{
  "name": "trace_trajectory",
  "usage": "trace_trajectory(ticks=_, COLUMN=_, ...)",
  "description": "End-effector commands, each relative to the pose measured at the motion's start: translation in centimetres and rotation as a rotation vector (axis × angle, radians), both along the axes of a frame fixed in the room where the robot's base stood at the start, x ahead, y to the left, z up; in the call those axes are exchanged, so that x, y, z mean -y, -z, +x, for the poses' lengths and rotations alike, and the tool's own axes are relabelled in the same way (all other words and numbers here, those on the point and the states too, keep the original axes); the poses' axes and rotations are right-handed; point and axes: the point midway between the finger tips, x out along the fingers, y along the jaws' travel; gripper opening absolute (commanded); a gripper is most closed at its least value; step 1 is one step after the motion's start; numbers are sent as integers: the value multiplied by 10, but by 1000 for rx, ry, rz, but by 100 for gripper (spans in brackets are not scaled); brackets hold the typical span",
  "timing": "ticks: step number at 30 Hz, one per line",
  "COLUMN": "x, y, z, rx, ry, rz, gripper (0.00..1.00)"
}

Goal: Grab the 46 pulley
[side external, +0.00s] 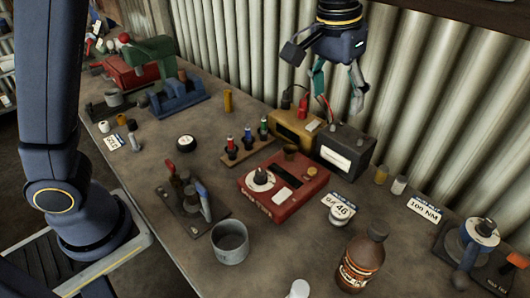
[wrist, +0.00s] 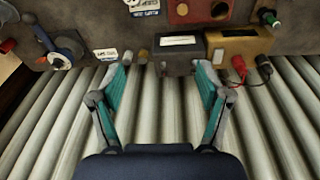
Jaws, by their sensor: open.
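A small pale round piece marked 46 (side external: 342,211) sits on the bench beside a white label card (side external: 331,203), right of the red box. I take it for the 46 pulley. In the wrist view a white card (wrist: 144,6) is cut off at the top edge; I cannot make out the pulley there. My gripper (side external: 338,90) is open and empty, pointing down, high above the back of the bench near the corrugated wall. Its two teal fingers also show spread apart in the wrist view (wrist: 161,72).
A dark grey box (side external: 345,150) and a yellow box (side external: 298,128) with cables stand below my gripper. A red box (side external: 284,190) lies in front of them. A brown bottle (side external: 361,262) and grey cup (side external: 230,243) stand nearer. A 100 NM card (side external: 424,209) lies right.

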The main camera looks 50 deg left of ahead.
Motion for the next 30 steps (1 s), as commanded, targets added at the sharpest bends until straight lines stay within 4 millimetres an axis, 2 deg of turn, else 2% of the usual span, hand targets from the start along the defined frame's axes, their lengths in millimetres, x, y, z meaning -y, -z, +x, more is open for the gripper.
trace_trajectory(ticks=1, x=23, y=23, z=4, rx=-35, ry=38, rz=16, gripper=76)
trace_trajectory(ticks=3, x=45, y=48, z=6, rx=-72, ry=79, rz=34, gripper=76)
trace_trajectory(ticks=6, x=65, y=78, z=0, rx=-118, ry=120, rz=60, gripper=76)
trace_trajectory(ticks=9, x=74, y=97, z=-7, rx=-147, ry=144, rz=76, gripper=76)
trace_trajectory(ticks=13, x=76, y=115, z=-10, rx=-149, ry=151, rz=79, gripper=76)
trace_trajectory(ticks=21, x=75, y=178, z=-10, rx=-149, ry=150, rz=79, gripper=76)
trace_trajectory(ticks=24, x=75, y=196, z=-9, rx=-147, ry=149, rz=77, gripper=76)
trace_trajectory(ticks=30, x=74, y=212, z=-9, rx=-145, ry=149, rz=76, gripper=76)
